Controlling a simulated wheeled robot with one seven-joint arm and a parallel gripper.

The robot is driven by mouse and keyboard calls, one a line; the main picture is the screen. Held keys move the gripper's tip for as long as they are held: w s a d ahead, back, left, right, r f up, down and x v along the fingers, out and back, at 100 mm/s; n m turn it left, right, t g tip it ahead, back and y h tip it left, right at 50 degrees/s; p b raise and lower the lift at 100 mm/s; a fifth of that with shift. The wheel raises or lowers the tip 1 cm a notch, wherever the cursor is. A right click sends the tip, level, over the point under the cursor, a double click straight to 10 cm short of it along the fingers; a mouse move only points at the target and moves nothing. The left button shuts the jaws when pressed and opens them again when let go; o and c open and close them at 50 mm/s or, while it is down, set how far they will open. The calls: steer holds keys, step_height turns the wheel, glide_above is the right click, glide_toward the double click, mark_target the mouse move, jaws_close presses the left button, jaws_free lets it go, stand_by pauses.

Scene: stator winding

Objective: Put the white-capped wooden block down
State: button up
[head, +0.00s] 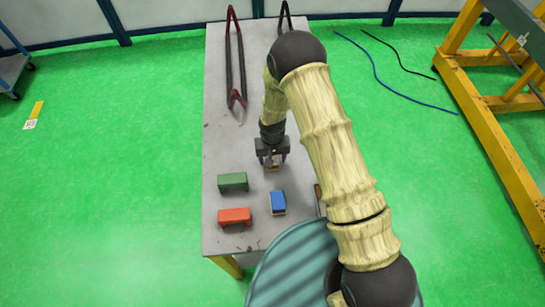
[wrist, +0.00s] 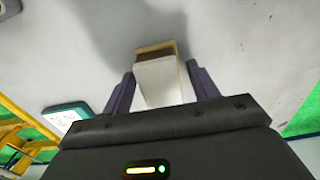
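The white-capped wooden block (wrist: 160,82) is between my gripper's two fingers in the wrist view, its white face toward the camera and its wooden edge beyond. A narrow gap shows between the block and each finger, so my gripper (wrist: 163,76) looks open around it. In the head view my gripper (head: 272,163) points down over the middle of the grey table (head: 225,160), with a small part of the block (head: 273,168) showing between the fingers. The block appears at or very near the table top; exact contact is hard to tell.
A green block (head: 233,181), a red block (head: 234,215) and a blue block (head: 278,201) stand on the table's near part. A dark red V-shaped tool (head: 237,95) lies at the back. A teal round surface (head: 290,265) is at the near edge. Bare table lies left of my gripper.

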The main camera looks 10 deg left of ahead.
mark_target(273, 157)
steer(key=shift+r, duration=0.1)
step_height(273, 157, up, 12)
steer(key=b, duration=0.3)
stand_by(0.5)
stand_by(0.5)
steer(key=s+d+r+m+t, duration=0.1)
steer(key=s+d+r, duration=0.3)
steer(key=d, duration=0.3)
steer(key=s+d+r+m, duration=0.1)
steer(key=s+d+r, duration=0.3)
steer(key=d+r, duration=0.2)
steer(key=s+d+r+t, duration=0.1)
steer(key=s+d+r, duration=0.3)
steer(key=d, duration=0.5)
steer(key=shift+d+r+m+t, duration=0.3)
steer(key=shift+r+m, duration=0.1)
steer(key=shift+r, duration=0.4)
